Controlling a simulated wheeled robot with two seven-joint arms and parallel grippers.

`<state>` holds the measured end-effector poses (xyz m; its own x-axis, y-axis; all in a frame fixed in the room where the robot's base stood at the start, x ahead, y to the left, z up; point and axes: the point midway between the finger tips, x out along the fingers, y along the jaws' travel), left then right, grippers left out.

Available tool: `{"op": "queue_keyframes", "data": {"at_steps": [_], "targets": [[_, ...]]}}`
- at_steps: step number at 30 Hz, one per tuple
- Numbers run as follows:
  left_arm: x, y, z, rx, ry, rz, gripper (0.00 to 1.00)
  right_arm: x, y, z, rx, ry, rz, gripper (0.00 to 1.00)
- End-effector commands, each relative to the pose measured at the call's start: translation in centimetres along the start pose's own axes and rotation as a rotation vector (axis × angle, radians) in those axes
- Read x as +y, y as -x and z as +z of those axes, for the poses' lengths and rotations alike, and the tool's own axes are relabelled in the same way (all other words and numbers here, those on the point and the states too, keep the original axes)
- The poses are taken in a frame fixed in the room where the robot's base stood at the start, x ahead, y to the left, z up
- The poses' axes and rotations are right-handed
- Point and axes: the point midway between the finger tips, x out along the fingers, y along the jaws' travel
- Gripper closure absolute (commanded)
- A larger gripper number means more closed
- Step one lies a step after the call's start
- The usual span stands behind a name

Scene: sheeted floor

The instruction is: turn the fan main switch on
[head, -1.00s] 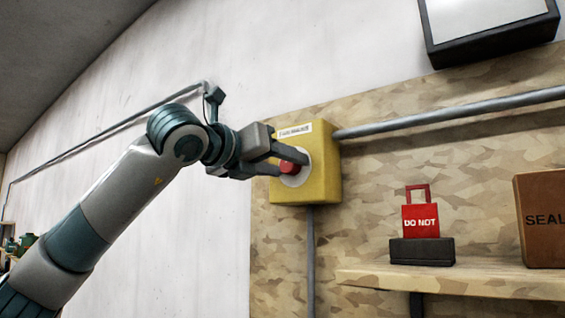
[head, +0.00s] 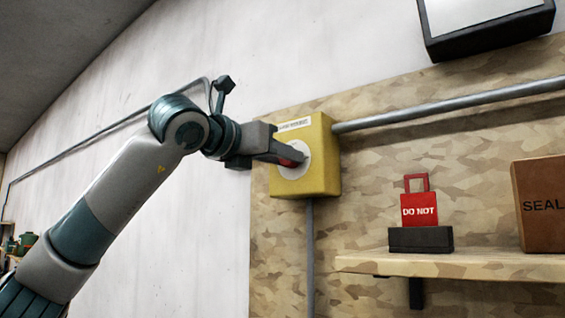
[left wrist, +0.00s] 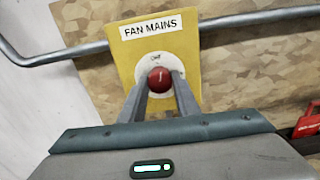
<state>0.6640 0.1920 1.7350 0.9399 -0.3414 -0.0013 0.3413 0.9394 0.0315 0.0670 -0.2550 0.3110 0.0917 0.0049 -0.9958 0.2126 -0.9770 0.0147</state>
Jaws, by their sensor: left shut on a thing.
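The yellow switch box (head: 326,165) is on the camouflage-patterned board and carries a FAN MAINS label (left wrist: 159,27). Its red knob (left wrist: 159,80) sits on a white round plate (left wrist: 142,72) and has a pale mark that looks close to upright. Small lettering above the knob seems to read Off; lettering below is hidden. My left gripper (head: 294,156) is shut on the knob, with one finger on each side in the left wrist view (left wrist: 160,88). In the head view the fingers partly cover the knob. My right gripper is not in view.
A grey pipe (head: 440,106) runs right from the box and another (head: 310,255) runs down. A wooden shelf (head: 460,264) at right holds a red DO NOT lockout (head: 419,210) on a dark base and a brown box (head: 541,205). A dark-framed panel (head: 488,35) hangs above.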

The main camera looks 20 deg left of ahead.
Motion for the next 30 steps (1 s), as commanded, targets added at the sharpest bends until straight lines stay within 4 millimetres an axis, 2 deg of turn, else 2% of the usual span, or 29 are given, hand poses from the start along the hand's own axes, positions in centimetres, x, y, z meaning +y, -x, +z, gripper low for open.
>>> {"op": "queue_keyframes", "data": {"at_steps": [9, 16, 21, 30], "targets": [[-0.1, 0.0, -0.1, -0.002, -0.289, 0.000, 0.93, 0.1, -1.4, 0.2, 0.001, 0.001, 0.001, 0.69], [-0.1, 0.1, 0.0, -0.002, -0.508, 0.000, 0.93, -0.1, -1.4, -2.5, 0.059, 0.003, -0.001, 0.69], [-0.1, 0.1, 0.1, -0.002, -0.670, 0.001, 0.93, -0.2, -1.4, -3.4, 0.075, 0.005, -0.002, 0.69], [0.0, 0.0, 0.1, -0.001, -0.954, 0.001, 0.93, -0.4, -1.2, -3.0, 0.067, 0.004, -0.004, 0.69]]}}
